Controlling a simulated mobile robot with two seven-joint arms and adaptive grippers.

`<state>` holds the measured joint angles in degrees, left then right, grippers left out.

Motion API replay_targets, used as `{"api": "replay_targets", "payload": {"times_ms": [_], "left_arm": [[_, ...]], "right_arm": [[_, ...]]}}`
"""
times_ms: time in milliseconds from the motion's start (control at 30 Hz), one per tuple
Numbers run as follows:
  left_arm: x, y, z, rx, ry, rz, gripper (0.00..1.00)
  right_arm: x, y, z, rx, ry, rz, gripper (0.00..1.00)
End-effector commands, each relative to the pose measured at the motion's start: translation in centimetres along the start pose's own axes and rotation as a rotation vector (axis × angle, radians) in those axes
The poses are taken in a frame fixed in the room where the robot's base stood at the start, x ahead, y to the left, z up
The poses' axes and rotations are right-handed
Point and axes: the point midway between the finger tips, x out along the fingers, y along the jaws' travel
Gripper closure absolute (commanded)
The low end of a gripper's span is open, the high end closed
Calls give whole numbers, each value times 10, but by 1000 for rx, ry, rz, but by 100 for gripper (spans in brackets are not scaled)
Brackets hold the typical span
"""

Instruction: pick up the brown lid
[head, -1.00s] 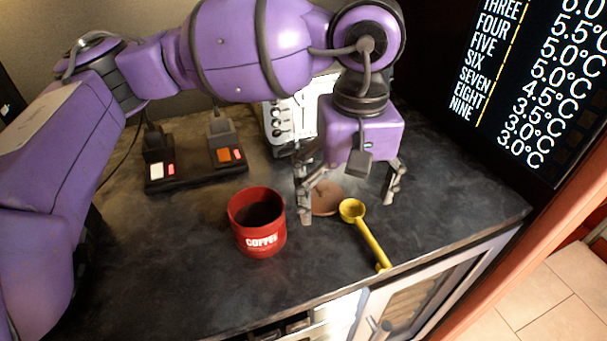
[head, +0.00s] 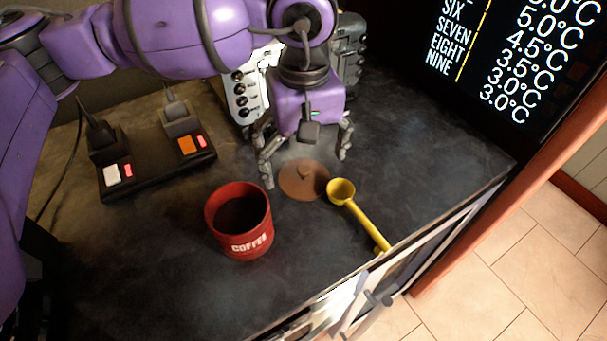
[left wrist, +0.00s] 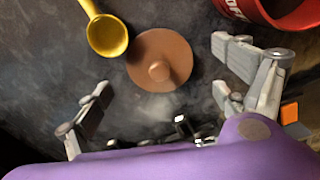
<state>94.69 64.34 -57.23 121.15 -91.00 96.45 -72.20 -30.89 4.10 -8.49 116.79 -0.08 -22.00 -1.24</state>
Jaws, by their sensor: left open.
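The brown lid (head: 303,181) is a round disc with a small knob, lying flat on the dark counter. In the left wrist view the lid (left wrist: 160,60) lies ahead of the fingers, knob facing the camera. My left gripper (head: 306,170) is open and empty, its fingers pointing down just behind the lid, spread wide to either side. In the left wrist view the open fingers (left wrist: 160,90) show with a gap between them. My right gripper is not in view.
A red coffee canister (head: 239,222) stands open at the lid's left. A yellow scoop (head: 358,214) lies close at its right. A power strip (head: 157,162) with plugs sits at the left, and a white appliance (head: 246,92) stands behind. The counter's front edge is nearby.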

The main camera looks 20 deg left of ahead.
Motion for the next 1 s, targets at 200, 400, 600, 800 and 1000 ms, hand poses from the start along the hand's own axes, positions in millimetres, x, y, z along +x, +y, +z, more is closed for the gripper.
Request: {"api": "replay_targets", "payload": {"times_ms": [200,400,600,800,1000], "left_arm": [[28,2,-2,0,-1,-1,9],[32,2,-3,0,2,0,9],[32,2,-3,0,1,0,25],[32,2,-3,-1,1,0,52],[32,2,-3,-1,1,0,57]], "right_arm": [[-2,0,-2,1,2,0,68],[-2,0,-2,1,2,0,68],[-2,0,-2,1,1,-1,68],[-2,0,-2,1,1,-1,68],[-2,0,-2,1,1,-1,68]]}}
